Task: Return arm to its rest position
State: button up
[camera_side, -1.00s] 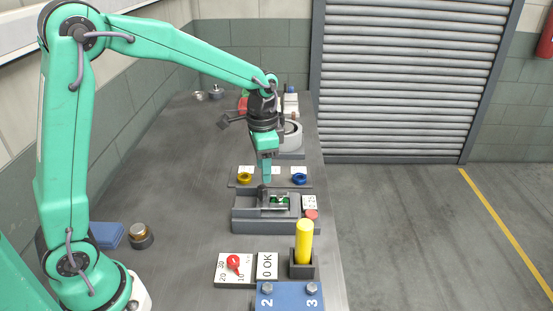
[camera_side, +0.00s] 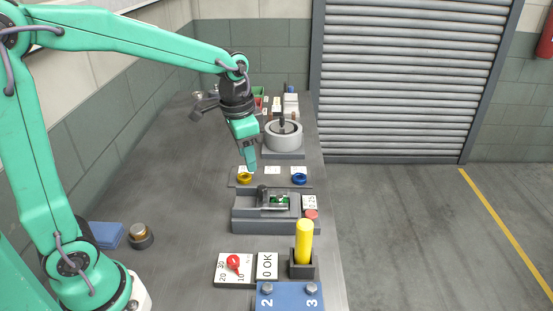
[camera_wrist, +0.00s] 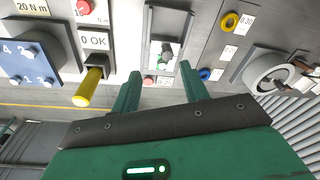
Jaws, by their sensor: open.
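My gripper (camera_side: 252,166) is a green parallel gripper that hangs over the middle of the grey bench, above the strip with the yellow and blue rings. In the wrist view its two fingers (camera_wrist: 157,85) stand apart with nothing between them. My green arm reaches in from the left of the side view with its elbow raised.
Below the gripper are a yellow ring (camera_side: 244,178), a blue ring (camera_side: 299,179) and a dark grey fixture (camera_side: 250,222). A grey round pump part (camera_side: 283,138) stands behind. In front are a yellow cylinder (camera_side: 304,240) and a blue block (camera_side: 285,296). The bench's left side is largely clear.

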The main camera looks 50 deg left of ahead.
jog(key=s+r+n+t, duration=0.2)
jog(key=s, duration=0.6)
jog(key=s+a+r+n+t, duration=0.1)
jog(key=s+r+n+t, duration=0.1)
jog(key=s, duration=0.5)
jog(key=shift+s+n, duration=0.3)
jog(key=shift+s, duration=0.05)
